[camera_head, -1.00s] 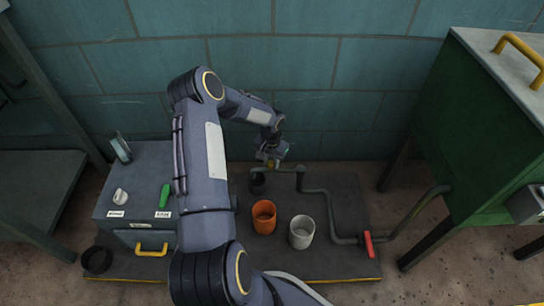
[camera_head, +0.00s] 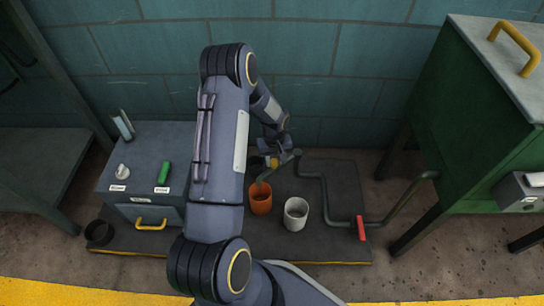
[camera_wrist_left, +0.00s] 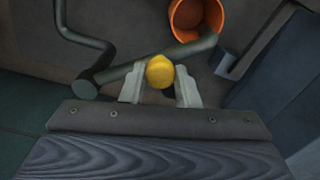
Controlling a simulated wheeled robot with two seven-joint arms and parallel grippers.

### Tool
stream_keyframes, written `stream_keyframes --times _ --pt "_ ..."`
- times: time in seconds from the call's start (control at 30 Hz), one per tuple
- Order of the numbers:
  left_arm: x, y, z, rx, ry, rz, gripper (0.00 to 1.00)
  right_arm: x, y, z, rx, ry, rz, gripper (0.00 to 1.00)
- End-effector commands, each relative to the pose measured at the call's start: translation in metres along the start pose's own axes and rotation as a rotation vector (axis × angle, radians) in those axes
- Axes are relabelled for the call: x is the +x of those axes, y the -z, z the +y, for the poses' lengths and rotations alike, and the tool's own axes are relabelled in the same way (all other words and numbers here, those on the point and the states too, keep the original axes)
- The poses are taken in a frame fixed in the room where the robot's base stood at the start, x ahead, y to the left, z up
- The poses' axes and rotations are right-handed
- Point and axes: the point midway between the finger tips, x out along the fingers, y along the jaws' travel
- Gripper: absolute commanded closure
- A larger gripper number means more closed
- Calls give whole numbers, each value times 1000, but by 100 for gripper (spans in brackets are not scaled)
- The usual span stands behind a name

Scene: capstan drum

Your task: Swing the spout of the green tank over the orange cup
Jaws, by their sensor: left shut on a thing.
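The green tank (camera_head: 465,140) stands at the right, and its dark pipe (camera_head: 328,203) runs left past a red valve handle (camera_head: 361,228) to the swinging spout (camera_head: 285,160). My left gripper (camera_head: 272,162) is shut on the spout's yellow knob, which shows between the fingers (camera_wrist_left: 160,90) in the left wrist view (camera_wrist_left: 159,72). The orange cup (camera_head: 260,204) stands upright on the dark mat. The spout's free end overlaps the cup's rim in both views; the wrist view shows it across the lower right of the cup (camera_wrist_left: 188,12). My right gripper is out of view.
A white cup (camera_head: 296,215) stands just right of the orange one. A grey cabinet (camera_head: 140,185) with a green handle and a yellow pull is at the left, with a black ring-like container (camera_head: 99,232) by it. The teal wall (camera_head: 330,60) closes the back.

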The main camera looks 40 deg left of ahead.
Motion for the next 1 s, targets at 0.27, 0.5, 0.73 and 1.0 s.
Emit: stream_keyframes --times 0.27,0.5,0.73,1.0 --pt "0 -4 1 -33 1 -2 100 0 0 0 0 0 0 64" --pt "0 -4 1 -32 1 -3 100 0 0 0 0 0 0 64" --pt "0 -4 2 -31 1 -2 52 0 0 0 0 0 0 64" --pt "0 -4 2 -31 0 -1 50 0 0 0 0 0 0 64"
